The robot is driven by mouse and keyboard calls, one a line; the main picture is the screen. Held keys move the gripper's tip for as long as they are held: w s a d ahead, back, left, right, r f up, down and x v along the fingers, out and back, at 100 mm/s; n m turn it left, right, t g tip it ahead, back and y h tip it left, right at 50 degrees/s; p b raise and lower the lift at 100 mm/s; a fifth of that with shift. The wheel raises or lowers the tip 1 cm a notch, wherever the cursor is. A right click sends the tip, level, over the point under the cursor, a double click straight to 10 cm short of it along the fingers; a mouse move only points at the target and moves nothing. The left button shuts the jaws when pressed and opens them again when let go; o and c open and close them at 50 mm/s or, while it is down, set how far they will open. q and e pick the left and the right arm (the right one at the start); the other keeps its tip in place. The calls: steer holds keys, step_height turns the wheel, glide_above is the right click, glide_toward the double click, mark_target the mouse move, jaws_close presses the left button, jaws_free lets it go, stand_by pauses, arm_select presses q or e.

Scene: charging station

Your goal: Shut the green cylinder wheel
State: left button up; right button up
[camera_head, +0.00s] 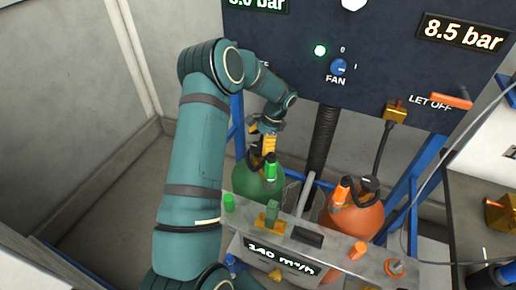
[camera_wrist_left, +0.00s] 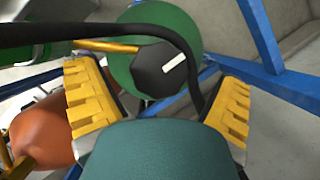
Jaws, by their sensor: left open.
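The green cylinder (camera_head: 257,192) stands low behind the grey ledge, and its rounded top fills the upper middle of the left wrist view (camera_wrist_left: 190,25). Its wheel (camera_wrist_left: 155,72) is a dark knob with a white mark, seen in the left wrist view. In the head view I cannot make the wheel out behind my gripper. My left gripper (camera_head: 264,145) is over the top of the cylinder. Its yellow fingers are open and spread on either side of the wheel, with visible gaps. The wheel is not gripped. My right gripper is in neither view.
An orange cylinder (camera_head: 352,219) stands to the right. A black hose (camera_wrist_left: 60,32) crosses near the wheel and the right finger. Blue frame bars (camera_wrist_left: 257,35) run close by. The grey ledge (camera_head: 323,241) carries small fittings. The dark panel (camera_head: 290,55) is above.

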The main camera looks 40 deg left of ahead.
arm_select(q)
steer(key=shift+x, duration=0.75)
steer(key=c, duration=1.2)
